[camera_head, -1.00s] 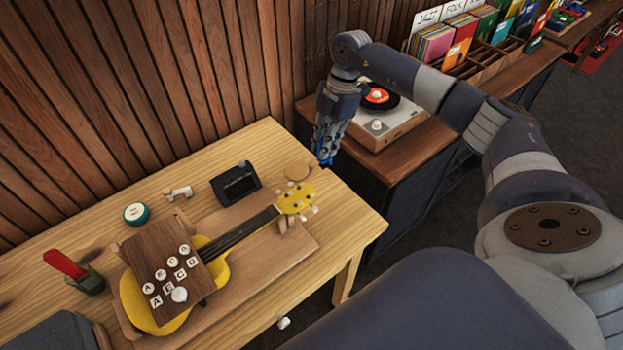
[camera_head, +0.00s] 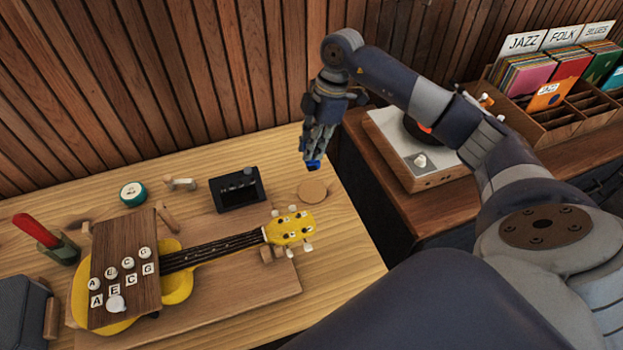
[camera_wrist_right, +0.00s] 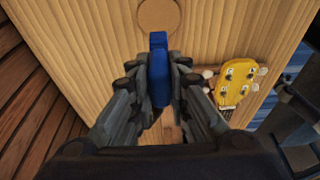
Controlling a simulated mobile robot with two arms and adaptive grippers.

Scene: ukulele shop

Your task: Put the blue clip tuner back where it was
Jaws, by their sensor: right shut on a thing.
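The blue clip tuner (camera_head: 313,165) is held in my right gripper (camera_head: 315,156), which is shut on it and points down above the right end of the wooden table. In the right wrist view the tuner (camera_wrist_right: 159,75) sits between the two fingers. A round tan disc (camera_head: 312,190) lies on the table just below and in front of the tuner; it also shows in the right wrist view (camera_wrist_right: 159,14), beyond the tuner's tip. The tuner appears apart from the table. My left gripper is not in view.
A yellow ukulele (camera_head: 177,283) lies on a wooden board (camera_head: 285,285), its headstock near the disc. A black box device (camera_head: 237,190), a green round tin (camera_head: 133,193) and a red-handled tool (camera_head: 38,232) stand on the table. A record player (camera_head: 415,160) sits on the cabinet at right.

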